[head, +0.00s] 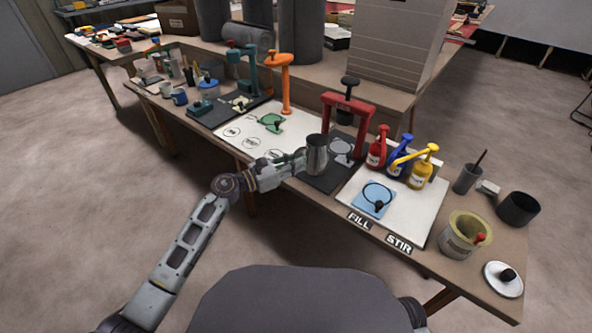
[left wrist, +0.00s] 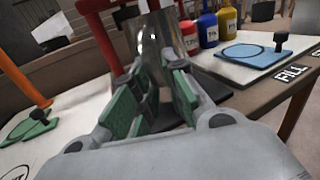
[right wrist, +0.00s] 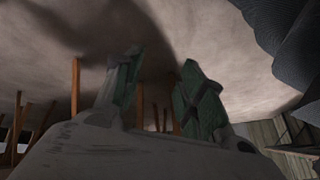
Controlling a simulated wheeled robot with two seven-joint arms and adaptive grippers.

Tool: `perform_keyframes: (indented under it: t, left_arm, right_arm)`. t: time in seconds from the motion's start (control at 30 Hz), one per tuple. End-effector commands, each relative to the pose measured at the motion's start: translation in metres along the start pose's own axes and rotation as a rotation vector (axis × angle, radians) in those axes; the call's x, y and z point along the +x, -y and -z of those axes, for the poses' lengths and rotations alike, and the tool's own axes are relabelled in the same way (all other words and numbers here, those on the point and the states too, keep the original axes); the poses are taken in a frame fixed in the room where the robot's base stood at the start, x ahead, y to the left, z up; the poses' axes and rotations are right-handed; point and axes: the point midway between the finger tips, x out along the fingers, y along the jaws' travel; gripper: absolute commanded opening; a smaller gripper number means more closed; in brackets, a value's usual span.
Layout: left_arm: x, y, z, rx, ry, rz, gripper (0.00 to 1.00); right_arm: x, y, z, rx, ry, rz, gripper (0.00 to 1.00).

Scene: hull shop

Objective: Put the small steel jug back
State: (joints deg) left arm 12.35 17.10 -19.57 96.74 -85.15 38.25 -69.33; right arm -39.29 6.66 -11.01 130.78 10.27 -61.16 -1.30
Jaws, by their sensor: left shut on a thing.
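The small steel jug (head: 317,152) is upright, above the front of a dark mat (head: 322,181) before the red press (head: 362,124). I cannot tell whether its base touches the mat. My left gripper (head: 302,161) is shut on the jug from the left. In the left wrist view the jug (left wrist: 160,40) stands between the green-padded fingers (left wrist: 163,88); its lower part is hidden by them. My right gripper (right wrist: 158,82) shows only in the right wrist view, open and empty, with floor and wooden legs beyond.
Left of the jug is a white board (head: 235,135) with drawn circles and an orange stand (head: 285,88). To the right are red, blue and yellow pump bottles (head: 421,171), a blue pad (head: 374,198), FILL and STIR labels, a bucket (head: 461,238) and a dark pot (head: 518,209).

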Motion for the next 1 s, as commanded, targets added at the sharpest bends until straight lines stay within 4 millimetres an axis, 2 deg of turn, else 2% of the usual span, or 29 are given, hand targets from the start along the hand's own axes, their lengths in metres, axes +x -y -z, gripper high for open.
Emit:
perform_keyframes:
  t: [0.07, 0.23, 0.9, 0.93, 1.0]
  left_arm:
    - [0.000, 0.000, 0.010, -0.003, 0.001, 0.000, 0.00]
    - [0.000, -0.001, 0.023, -0.001, 0.001, -0.001, 0.00]
    - [0.000, -0.001, 0.028, 0.001, 0.001, -0.001, 0.00]
    - [0.000, -0.001, 0.028, 0.000, -0.001, 0.000, 0.17]
    - [0.000, -0.001, 0.028, 0.000, -0.001, -0.001, 0.26]
  right_arm:
    - [0.014, -0.001, -0.014, 0.010, 0.001, 0.005, 0.40]
    - [0.024, -0.001, -0.019, 0.022, -0.023, 0.016, 0.40]
    - [0.029, -0.001, -0.018, 0.029, -0.042, 0.021, 0.40]
    - [0.029, -0.001, -0.018, 0.029, -0.042, 0.021, 0.40]
    - [0.029, -0.001, -0.019, 0.029, -0.041, 0.021, 0.40]
